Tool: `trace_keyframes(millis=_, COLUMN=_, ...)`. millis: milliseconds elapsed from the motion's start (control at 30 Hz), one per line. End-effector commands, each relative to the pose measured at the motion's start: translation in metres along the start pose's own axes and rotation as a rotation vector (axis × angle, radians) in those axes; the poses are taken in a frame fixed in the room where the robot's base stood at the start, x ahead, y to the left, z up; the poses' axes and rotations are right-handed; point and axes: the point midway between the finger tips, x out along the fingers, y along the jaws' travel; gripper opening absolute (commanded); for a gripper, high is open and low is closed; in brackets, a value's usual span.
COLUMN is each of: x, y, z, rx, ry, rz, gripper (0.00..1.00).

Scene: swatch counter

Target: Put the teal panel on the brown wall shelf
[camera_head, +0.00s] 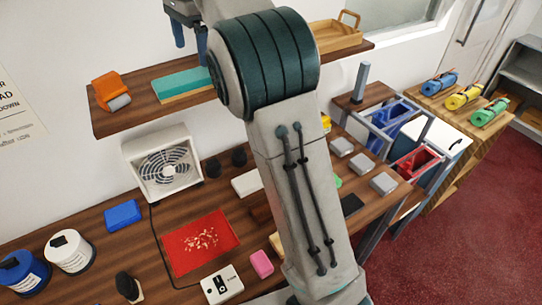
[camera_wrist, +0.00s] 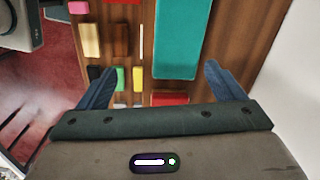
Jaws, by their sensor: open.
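The teal panel (camera_head: 182,82) lies flat on the brown wall shelf (camera_head: 130,122), left of my arm, with a light tan edge along its front. My arm hides part of the shelf and maybe the panel's right end. In the wrist view the teal panel (camera_wrist: 178,40) is a long strip ahead of my gripper, on brown wood. My gripper (camera_head: 190,38) is above the shelf, apart from the panel. In the wrist view its two blue fingers (camera_wrist: 160,84) are spread wide with nothing held between them.
An orange item (camera_head: 110,88) sits at the shelf's left end, and a wooden tray (camera_head: 338,36) at its right. The counter below holds a fan (camera_head: 165,165), a red tray (camera_head: 185,262) and several small blocks. Racks stand at right.

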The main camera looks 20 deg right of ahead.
Motion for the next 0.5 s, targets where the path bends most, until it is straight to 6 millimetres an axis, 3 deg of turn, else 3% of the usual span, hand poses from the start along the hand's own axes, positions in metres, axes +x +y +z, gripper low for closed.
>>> trace_keyframes(millis=33, x=-0.006, y=0.018, z=-0.005, rx=-0.048, ry=-0.004, rz=-0.020, gripper=0.89)
trace_keyframes(millis=233, x=-0.006, y=0.082, z=-0.015, rx=-0.293, ry=0.014, rz=-0.100, gripper=0.89)
trace_keyframes(millis=500, x=0.024, y=0.177, z=-0.008, rx=-0.642, ry=0.099, rz=-0.177, gripper=0.89)
